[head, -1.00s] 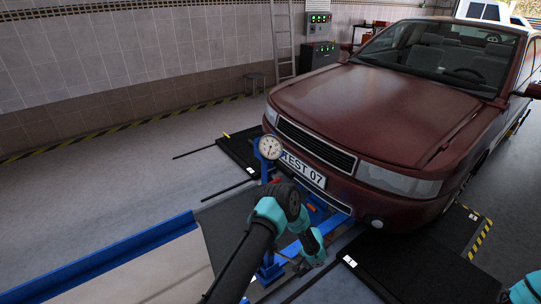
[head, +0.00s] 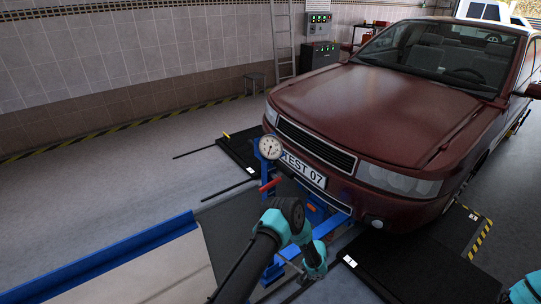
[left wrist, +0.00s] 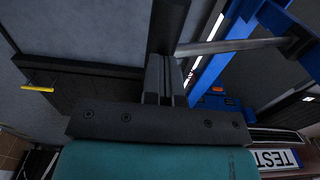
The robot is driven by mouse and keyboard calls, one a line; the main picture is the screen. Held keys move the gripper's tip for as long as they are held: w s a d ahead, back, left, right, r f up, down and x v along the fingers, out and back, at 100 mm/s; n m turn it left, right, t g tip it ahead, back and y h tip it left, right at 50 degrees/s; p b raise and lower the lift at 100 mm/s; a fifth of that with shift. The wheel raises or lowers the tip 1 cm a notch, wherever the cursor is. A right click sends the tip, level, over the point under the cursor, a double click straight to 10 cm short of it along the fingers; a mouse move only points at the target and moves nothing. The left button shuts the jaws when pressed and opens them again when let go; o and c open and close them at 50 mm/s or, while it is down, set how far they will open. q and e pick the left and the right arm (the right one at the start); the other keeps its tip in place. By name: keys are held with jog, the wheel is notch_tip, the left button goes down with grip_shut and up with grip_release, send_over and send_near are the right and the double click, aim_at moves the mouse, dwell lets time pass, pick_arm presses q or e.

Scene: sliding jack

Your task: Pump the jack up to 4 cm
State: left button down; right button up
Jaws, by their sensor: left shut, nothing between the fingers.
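The blue jack (head: 326,226) stands at the front of the red car (head: 370,115), partly behind my left arm. A round white dial gauge (head: 270,147) and a red grip (head: 271,185) are on its left side. My left gripper (left wrist: 166,62) is shut and empty. In the left wrist view a dark upright bar (left wrist: 170,22) lies just beyond its fingertips; I cannot tell if they touch. A grey rod (left wrist: 230,46) and the blue frame (left wrist: 215,52) are to the right of the fingers. In the head view my arm hides the fingertips. Only a teal part of my right arm shows at lower right.
The licence plate (head: 303,168) and bumper are close behind the jack. Black floor plates (head: 430,268) lie on both sides. The grey floor on the left is mostly clear.

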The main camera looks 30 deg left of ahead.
pick_arm(q)
jog(key=shift+d+f, duration=0.85)
jog(key=shift+f, duration=2.55)
jog(key=shift+a+r, duration=0.25)
jog(key=shift+r, duration=0.9)
jog(key=shift+a+r, duration=0.3)
jog(key=shift+r, duration=0.85)
jog(key=shift+a+r, duration=0.25)
jog(key=shift+r, duration=0.9)
jog(key=w+a+r, duration=0.1)
jog(key=a+r, duration=0.2)
jog(key=r, duration=0.4)
jog(key=shift+w+a+r, duration=0.25)
jog(key=shift+w+a, duration=0.1)
jog(key=shift+a, duration=0.05)
jog(key=shift+f, duration=0.1)
jog(key=shift+s+d+f, duration=0.3)
jog(key=shift+d+f, duration=0.3)
jog(key=shift+f, duration=0.65)
jog(key=shift+s+d+f, duration=0.3)
jog(key=shift+d+f, duration=0.35)
jog(key=shift+f, duration=0.6)
jog(key=shift+s+d+f, duration=0.3)
jog(key=shift+d+f, duration=0.3)
jog(key=shift+f, duration=0.65)
